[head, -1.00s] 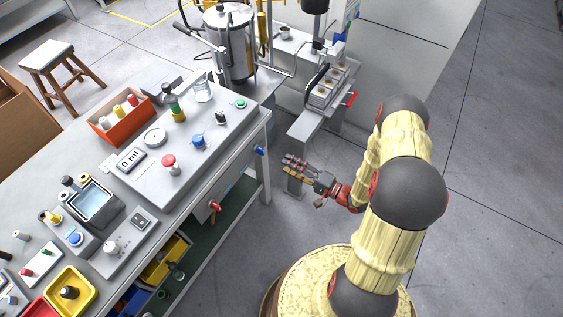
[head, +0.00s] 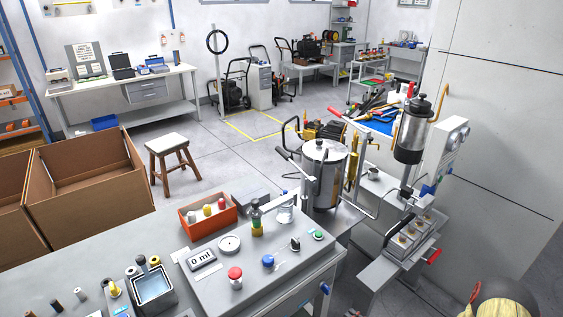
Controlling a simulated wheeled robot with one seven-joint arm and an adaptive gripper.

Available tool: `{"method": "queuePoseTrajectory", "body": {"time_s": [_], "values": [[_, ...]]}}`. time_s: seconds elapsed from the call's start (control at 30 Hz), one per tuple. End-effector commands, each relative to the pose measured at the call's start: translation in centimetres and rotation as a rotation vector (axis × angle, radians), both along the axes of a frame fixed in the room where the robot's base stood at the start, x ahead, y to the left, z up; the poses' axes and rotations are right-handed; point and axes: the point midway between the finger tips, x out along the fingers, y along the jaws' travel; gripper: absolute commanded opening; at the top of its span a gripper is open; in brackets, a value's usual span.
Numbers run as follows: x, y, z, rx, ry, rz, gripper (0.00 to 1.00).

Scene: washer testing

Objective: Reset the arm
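My gripper is out of the head view now. Only a small part of my arm, a dark rounded joint with a pale yellow cover (head: 503,300), shows at the lower right corner. Whether the gripper is open or shut, and whether it holds anything, is hidden.
A grey workbench (head: 75,262) with a 0 ml display (head: 203,260), red and blue knobs and an orange bin (head: 208,222) fills the lower left. A steel tank (head: 324,175) stands behind it. Cardboard boxes (head: 90,190) and a stool (head: 168,144) stand left.

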Motion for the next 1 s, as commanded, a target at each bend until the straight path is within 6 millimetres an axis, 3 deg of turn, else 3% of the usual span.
{"method": "queuePoseTrajectory", "body": {"time_s": [0.1, 0.17, 0.4, 0.7, 1.0], "values": [[-3.8, 3.6, -1.0, 0.127, 0.200, 0.133, 0.47], [-5.5, 4.8, -0.6, 0.166, 0.293, 0.207, 0.47], [-11.6, 7.1, 4.3, 0.082, 0.623, 0.520, 0.47], [-17.1, 5.0, 11.6, -0.388, 0.865, 0.724, 0.47], [-18.6, 1.4, 19.7, -0.932, 0.838, 0.704, 0.47]]}}
